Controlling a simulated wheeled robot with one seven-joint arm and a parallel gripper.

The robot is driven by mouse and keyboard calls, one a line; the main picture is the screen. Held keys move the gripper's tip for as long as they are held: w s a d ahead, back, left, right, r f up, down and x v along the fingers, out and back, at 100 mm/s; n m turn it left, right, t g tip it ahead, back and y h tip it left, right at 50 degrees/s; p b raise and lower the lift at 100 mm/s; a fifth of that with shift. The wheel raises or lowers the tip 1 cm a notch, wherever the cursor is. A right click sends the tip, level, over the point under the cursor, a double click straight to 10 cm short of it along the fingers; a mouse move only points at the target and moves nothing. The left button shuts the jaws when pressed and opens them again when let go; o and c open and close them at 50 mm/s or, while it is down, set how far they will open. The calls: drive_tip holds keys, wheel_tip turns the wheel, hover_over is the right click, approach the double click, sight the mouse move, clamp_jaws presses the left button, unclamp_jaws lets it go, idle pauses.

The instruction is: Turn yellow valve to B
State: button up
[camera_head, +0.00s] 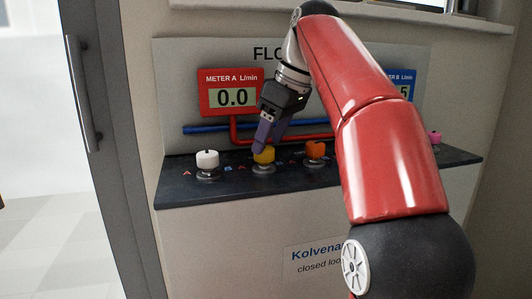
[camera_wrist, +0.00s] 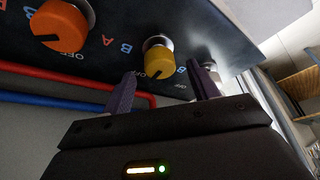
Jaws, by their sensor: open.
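The yellow valve (camera_head: 263,155) is a round knob on the dark shelf, second from the left. It also shows in the wrist view (camera_wrist: 159,62), with a dark pointer line near the OFF mark. Blue and red letters are printed around it, including a B on the side toward the orange knob. My gripper (camera_head: 262,142) is just above and behind the yellow valve in the head view. In the wrist view its two purple fingers (camera_wrist: 162,87) are spread, with the yellow valve between and just beyond their tips. I cannot tell whether a finger touches it.
A white knob (camera_head: 207,160) stands to the left and an orange knob (camera_head: 315,150) to the right. A pink knob (camera_head: 434,137) is farther right. Red and blue pipes run behind the shelf. The red meter A (camera_head: 231,92) reads 0.0; blue meter B (camera_head: 402,84) is partly hidden by my arm.

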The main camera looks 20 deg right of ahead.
drive_tip(key=shift+x, duration=1.2)
drive_tip(key=c, duration=1)
